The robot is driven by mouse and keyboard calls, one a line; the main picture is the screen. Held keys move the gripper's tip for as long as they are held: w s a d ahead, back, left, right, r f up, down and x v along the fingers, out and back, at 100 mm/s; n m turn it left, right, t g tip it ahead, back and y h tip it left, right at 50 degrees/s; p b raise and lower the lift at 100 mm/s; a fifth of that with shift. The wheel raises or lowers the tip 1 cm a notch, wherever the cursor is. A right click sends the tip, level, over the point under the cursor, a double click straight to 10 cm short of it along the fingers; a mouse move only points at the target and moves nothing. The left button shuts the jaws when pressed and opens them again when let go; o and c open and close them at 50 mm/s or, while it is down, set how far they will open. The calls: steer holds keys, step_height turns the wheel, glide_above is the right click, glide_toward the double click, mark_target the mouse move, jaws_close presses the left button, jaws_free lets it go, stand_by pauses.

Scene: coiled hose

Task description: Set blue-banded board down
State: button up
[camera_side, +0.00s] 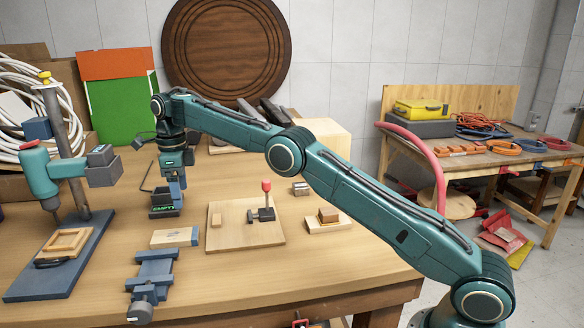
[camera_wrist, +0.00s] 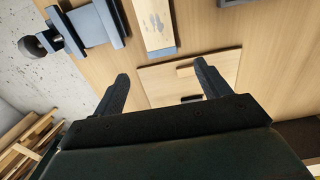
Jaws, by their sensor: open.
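The blue-banded board (camera_side: 175,238) is a short pale wooden block with a blue band at its right end. It lies flat on the table, between the blue vise and the clamp plate. In the wrist view the board (camera_wrist: 152,22) is at the top, its blue end toward me. My gripper (camera_wrist: 163,84) is open, with nothing between its two dark fingers. The board is apart from the fingers, beyond their tips. In the side view my arm's end hangs down behind the board, and its fingers are hard to make out.
A blue vise (camera_side: 152,275) stands just in front of the board. A wooden plate (camera_side: 225,240) with a red-knobbed toggle clamp (camera_side: 265,200) lies to its right. A drill press (camera_side: 45,170) stands at the left. A small wooden stack (camera_side: 328,218) is farther right. Front-right table is clear.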

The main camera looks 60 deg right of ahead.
stand_by(0.3)
steer(key=s+d+r+n+t, duration=0.3)
steer(key=s+r+n, duration=1)
steer(key=s+r, duration=0.5)
steer(key=s+f+n+t, duration=0.1)
steer(key=s+f+n, duration=0.2)
steer(key=s, duration=0.6)
steer(key=s+d+f+n, duration=0.1)
steer(key=s+f+n, duration=0.2)
steer(key=s+n, duration=0.3)
steer(key=s+f+n+t, duration=0.1)
steer(key=s+f+n, duration=0.3)
steer(key=s, duration=0.9)
steer(key=shift+d+n+t, duration=0.3)
steer(key=shift+d+n, duration=0.1)
steer(key=shift+n, duration=0.1)
steer(key=shift+o, duration=0.4)
steer(key=shift+s+f, duration=0.1)
steer(key=shift+s, duration=0.05)
